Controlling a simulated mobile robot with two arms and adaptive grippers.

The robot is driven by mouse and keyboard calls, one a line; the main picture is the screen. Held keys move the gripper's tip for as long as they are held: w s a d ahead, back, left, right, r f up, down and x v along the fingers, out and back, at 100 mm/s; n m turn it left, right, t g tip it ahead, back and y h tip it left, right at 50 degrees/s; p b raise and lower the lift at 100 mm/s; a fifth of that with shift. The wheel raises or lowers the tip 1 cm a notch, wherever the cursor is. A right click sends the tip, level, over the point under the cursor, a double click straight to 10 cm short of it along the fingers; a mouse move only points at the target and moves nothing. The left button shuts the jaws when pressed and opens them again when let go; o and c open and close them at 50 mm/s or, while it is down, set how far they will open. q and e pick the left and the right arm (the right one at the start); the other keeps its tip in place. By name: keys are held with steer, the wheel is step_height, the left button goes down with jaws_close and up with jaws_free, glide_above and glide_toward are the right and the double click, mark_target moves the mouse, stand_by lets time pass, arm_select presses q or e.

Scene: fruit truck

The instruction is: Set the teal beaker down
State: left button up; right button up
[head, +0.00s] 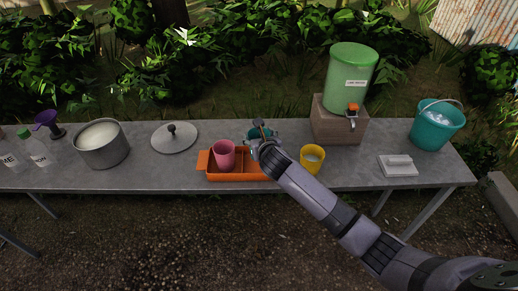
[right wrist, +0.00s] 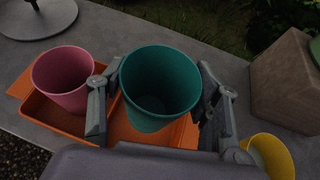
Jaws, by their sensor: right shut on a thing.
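The teal beaker (head: 256,135) is upright between the fingers of my right gripper (head: 266,142), which is shut on it. In the right wrist view the beaker (right wrist: 160,88) is open-topped and looks empty. It appears held above the right part of the orange tray (right wrist: 60,124); its base is hidden, so contact cannot be told. In the head view the tray (head: 204,163) lies near the table's front edge, with a divider. A pink cup (head: 224,156) stands in its left part. My left gripper is not in view.
A yellow cup (head: 312,158) stands right of the tray. A green dispenser (head: 350,78) on a wooden block (head: 337,124) stands behind it. A lid (head: 175,142) and pot (head: 102,151) are left, a white dish (head: 397,167) and teal bucket (head: 437,131) right.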

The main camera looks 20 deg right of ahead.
steer(key=shift+f, duration=2.6)
steer(key=shift+f, duration=0.15)
steer(key=o, duration=1.3)
steer(key=shift+s+r, duration=0.15)
steer(key=shift+r, duration=0.05)
steer(key=v, duration=1.1)
steer(key=shift+s+r, duration=0.2)
steer(key=shift+s, duration=0.1)
